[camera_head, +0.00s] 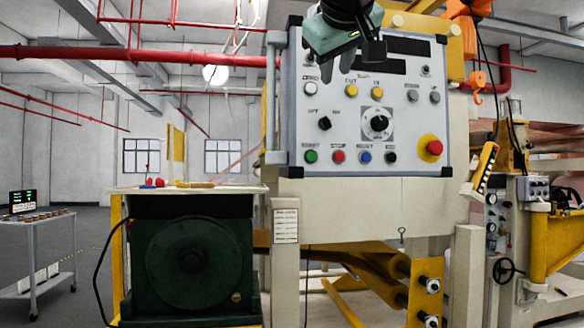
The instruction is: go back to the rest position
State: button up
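My gripper (350,42) hangs in from the top edge of the head view, dark and greenish. It is in front of the upper part of a control panel (330,105) and hides a piece of the panel's top. I cannot tell how far it is from the panel, or whether its fingers are open or shut. No object shows in it.
The panel carries several buttons, a large black knob (378,124) and a red emergency stop (434,148). A bench (230,188) with small items stands left, above a green machine (195,262). A cart (45,245) is far left. An orange hook (478,84) hangs right.

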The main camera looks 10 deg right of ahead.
jog(key=s+a+f+n+g+y+p, duration=0.1)
jog(key=s+a+f+g, duration=0.15)
jog(key=f, duration=0.55)
jog(key=s+a+f+n+g+y+p, duration=0.1)
jog(key=a+f+n+g, duration=0.15)
jog(key=f, duration=0.55)
jog(key=s+a+f+n+g+y+p, duration=0.1)
jog(key=s+a+f, duration=0.15)
jog(key=f, duration=0.65)
jog(key=s+d+f+g+p, duration=0.1)
jog(key=s+f+g, duration=0.3)
jog(key=s+f, duration=0.6)
jog(key=s+d+f+m+g+p, duration=0.1)
jog(key=s+d+f+g+p, duration=0.1)
jog(key=s+f, duration=0.8)
notch_tip(320, 180, down, 2)
jog(key=shift+s+d+f+g+y, duration=0.2)
jog(key=shift+d+f+g+y, duration=0.1)
jog(key=shift+d+g, duration=0.75)
